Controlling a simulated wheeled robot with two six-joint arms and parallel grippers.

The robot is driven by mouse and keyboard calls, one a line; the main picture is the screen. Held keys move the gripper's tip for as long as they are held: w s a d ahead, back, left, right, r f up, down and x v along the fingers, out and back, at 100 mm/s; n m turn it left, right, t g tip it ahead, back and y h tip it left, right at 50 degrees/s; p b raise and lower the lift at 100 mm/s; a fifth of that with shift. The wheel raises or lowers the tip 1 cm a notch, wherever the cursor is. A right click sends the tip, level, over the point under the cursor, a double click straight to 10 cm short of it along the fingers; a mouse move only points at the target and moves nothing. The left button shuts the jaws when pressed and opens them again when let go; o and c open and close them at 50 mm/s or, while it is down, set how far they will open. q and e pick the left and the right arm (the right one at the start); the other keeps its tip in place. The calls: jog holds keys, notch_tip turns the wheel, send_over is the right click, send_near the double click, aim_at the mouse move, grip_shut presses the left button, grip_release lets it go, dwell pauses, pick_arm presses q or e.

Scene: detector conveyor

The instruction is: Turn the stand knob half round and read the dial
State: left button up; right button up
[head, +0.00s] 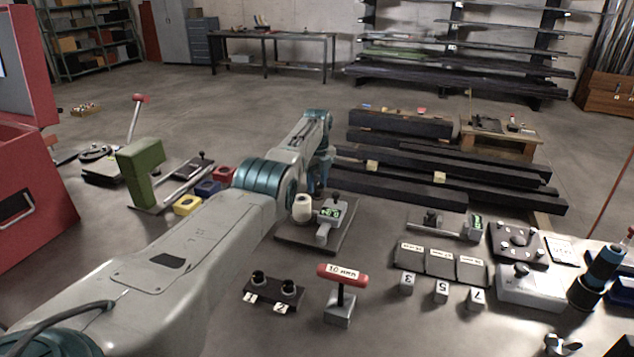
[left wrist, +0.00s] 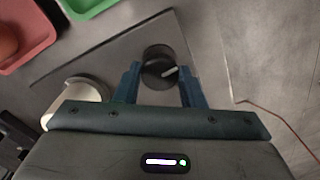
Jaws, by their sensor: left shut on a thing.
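My left gripper (left wrist: 160,78) is shut on a round black knob (left wrist: 155,53), one blue finger on each side. The knob's white pointer line points right in the left wrist view. The knob sits over a grey base plate (left wrist: 105,60). In the head view my left gripper (head: 318,188) is down at the far side of the stand, and the held knob is hidden there. The stand's base plate (head: 289,235) carries a grey dial unit (head: 325,231) with a lit green display; its digits are too small to read. My right gripper is not in view.
A cream cylinder (head: 302,214) stands beside the dial unit and shows at the left in the left wrist view (left wrist: 78,96). A red-handled tool (head: 342,275) and a two-knob block (head: 272,298) stand nearer. Dark bars (head: 400,187) lie behind.

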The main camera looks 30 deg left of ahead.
aim_at(317, 185)
pick_arm(q)
jog(key=shift+f, duration=0.2)
jog(key=o, duration=1)
jog(key=shift+r, duration=0.1)
jog(key=shift+r+b, duration=0.95)
jog(key=shift+r, duration=4.4)
